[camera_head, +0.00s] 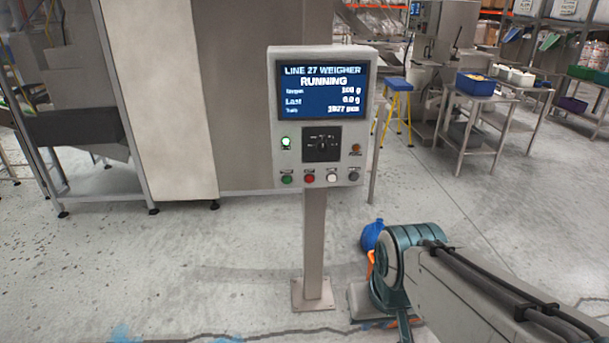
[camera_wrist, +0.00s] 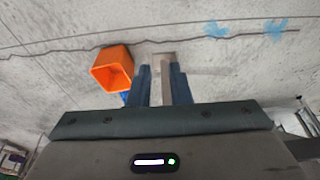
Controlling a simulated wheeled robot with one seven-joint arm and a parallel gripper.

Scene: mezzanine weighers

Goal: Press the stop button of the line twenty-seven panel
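The line 27 panel (camera_head: 275,125) is a grey box on a post. Its blue screen (camera_head: 323,90) reads "LINE 27 WEIGHER" and "RUNNING". A row along its lower edge holds a green button (camera_head: 287,179), a red button (camera_head: 309,178), a white button (camera_head: 332,177) and a dark button (camera_head: 354,174). Their labels are too small to read; red looks like the stop button. A green lamp (camera_head: 286,142) is lit above. My gripper (camera_wrist: 161,72) points down toward the floor, fingers apart and empty, away from the buttons.
The panel's post (camera_head: 314,245) stands on a floor plate (camera_head: 312,295). An orange bin (camera_wrist: 112,70) is on the floor near the gripper in the wrist view. A large machine (camera_head: 160,90) stands behind on the left, tables (camera_head: 495,98) at back right.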

